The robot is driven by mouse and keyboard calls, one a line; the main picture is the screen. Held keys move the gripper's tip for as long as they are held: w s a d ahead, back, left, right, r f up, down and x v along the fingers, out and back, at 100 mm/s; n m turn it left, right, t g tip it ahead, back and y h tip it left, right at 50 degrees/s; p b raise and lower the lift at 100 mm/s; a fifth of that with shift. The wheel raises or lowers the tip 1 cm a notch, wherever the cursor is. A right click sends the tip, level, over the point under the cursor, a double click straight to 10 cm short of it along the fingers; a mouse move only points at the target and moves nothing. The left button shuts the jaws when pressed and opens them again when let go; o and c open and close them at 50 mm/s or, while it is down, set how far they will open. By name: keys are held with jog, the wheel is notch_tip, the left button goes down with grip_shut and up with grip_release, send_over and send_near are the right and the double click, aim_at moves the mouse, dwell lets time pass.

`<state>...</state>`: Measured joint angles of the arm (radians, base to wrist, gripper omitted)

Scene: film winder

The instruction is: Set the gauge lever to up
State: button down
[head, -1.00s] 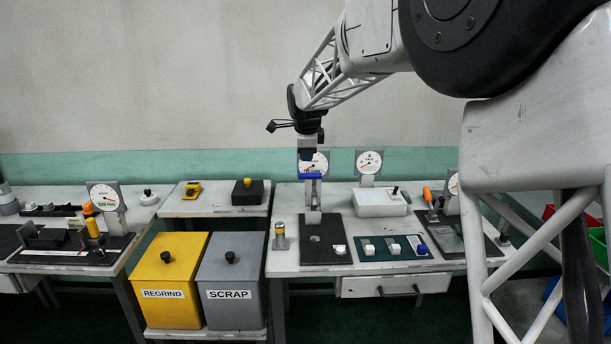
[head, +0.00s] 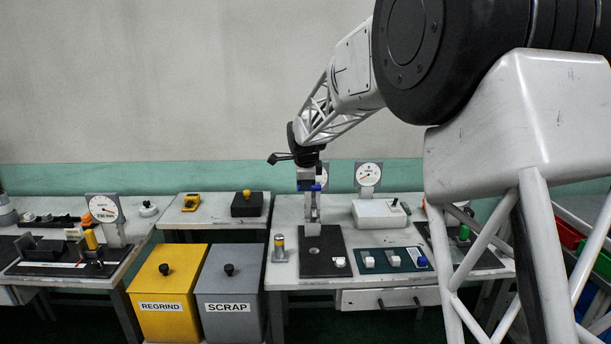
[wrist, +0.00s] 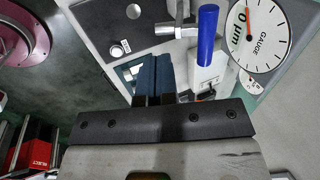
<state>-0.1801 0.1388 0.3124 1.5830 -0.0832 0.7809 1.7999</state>
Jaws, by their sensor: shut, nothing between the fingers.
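The post stands on a black plate (head: 325,264). REGRIND (head: 165,300) and SCRAP (head: 228,300) bins stand lower left.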

jog(key=shift+w+f, duration=0.5)
jog(key=shift+w, duration=0.3)
jog(key=shift+w+f, duration=0.55)
jog(key=shift+w, duration=0.3)
jog(key=shift+w+f, duration=0.5)
jog(key=shift+w, duration=0.3)
jog(key=shift+w+r, duration=0.25)
jog(key=shift+w, duration=0.55)
jog(key=shift+w+r, duration=0.25)
jog(key=shift+w, duration=0.5)
jog(key=shift+s, duration=0.1)
